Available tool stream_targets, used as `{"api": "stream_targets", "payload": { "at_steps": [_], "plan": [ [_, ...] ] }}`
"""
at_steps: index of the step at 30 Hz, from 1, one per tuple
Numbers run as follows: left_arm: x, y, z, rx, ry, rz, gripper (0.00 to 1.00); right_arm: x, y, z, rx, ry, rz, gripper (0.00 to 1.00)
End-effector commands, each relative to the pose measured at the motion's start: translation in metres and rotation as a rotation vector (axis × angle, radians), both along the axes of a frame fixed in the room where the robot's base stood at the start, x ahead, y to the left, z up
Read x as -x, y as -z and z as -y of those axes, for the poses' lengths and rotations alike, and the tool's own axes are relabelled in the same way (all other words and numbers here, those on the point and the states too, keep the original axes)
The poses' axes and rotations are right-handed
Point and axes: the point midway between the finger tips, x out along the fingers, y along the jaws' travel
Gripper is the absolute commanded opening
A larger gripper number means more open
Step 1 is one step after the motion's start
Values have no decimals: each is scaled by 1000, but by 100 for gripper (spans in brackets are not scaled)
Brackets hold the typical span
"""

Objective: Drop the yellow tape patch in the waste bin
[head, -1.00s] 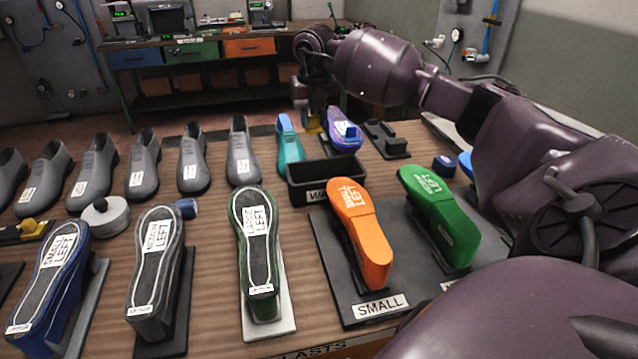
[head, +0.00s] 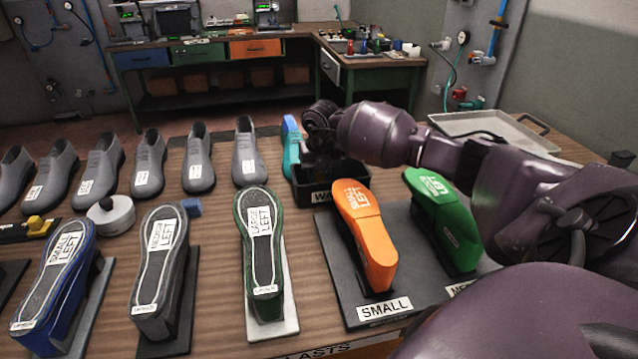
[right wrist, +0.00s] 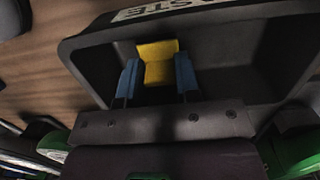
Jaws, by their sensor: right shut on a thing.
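The black waste bin (head: 306,192) stands on the table behind the orange last, its label partly hidden. In the right wrist view, the bin (right wrist: 95,45) opens under my right gripper. My right gripper (right wrist: 157,76) is shut on the yellow tape patch (right wrist: 157,58), which sits between its two blue fingertips over the bin's inside. In the head view, the right gripper (head: 322,158) is dark and low at the bin; the patch is hidden there. My left gripper is not in view.
An orange last (head: 365,235) and a green last (head: 445,220) stand in front and right of the bin. A teal shoe (head: 291,148) is close behind it at left. Grey shoes (head: 198,160) line the table's left. A grey tray (head: 495,130) lies at right.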

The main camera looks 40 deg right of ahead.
Motion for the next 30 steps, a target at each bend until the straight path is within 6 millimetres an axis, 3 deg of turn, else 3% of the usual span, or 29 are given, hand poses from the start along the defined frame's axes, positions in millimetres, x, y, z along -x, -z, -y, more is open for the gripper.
{"api": "stream_targets", "payload": {
  "at_steps": [6, 18, 19, 23, 30],
  "plan": [
    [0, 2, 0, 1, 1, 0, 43, 0, 29, -1, -1, 1, -2, 2],
    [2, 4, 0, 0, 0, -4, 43, 0, 33, 0, 0, 0, -2, 2],
    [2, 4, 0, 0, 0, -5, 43, 0, 32, 0, 0, 0, -1, 35],
    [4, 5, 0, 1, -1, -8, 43, 0, 32, 0, 0, 0, -1, 55],
    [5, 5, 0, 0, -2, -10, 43, 0, 31, 0, -1, 1, -1, 56]
  ]
}}
